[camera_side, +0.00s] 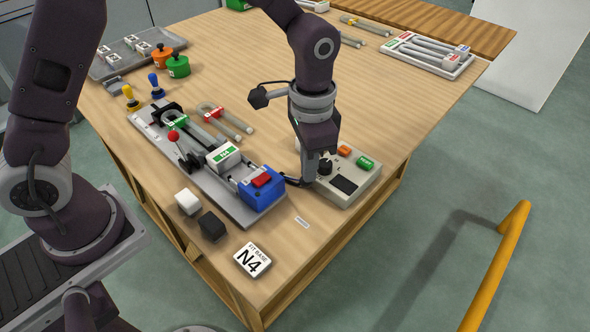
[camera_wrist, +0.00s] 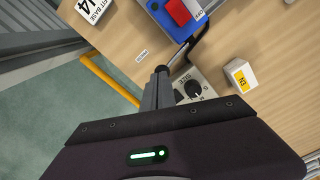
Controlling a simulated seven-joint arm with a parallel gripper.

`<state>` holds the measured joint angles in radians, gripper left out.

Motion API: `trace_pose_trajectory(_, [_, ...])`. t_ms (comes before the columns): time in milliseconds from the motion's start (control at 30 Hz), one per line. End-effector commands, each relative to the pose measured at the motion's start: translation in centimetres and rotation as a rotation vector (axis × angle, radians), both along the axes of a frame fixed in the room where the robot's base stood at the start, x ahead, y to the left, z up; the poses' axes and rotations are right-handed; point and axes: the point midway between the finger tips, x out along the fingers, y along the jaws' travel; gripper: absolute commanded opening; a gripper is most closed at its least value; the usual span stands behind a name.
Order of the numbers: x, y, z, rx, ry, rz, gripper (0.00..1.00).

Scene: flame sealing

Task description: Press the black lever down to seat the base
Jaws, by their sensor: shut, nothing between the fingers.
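My gripper (camera_side: 308,179) is shut and empty, pointing down at the lever's free end, beside the control box. In the wrist view the gripper's fingertips (camera_wrist: 160,74) meet or overlap that end; I cannot tell whether they touch it. The base being seated is not clearly identifiable. A white block labelled N4 (camera_side: 226,157) sits on the grey fixture (camera_side: 230,200).
The control box (camera_side: 347,184) with a black knob (camera_side: 324,168) stands just right of my gripper. A white cube (camera_side: 188,202), a black cube (camera_side: 211,226) and an N4 card (camera_side: 253,260) lie near the front edge. A red-ball lever (camera_side: 173,136) rises from the fixture.

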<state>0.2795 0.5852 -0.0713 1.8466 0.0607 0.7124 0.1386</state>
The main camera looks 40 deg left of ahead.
Motion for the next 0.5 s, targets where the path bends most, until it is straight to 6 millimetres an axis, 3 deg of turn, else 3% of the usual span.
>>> trace_pose_trajectory(500, [0.0,0.6,4.0,-0.001,-0.002,-0.001,0.0])
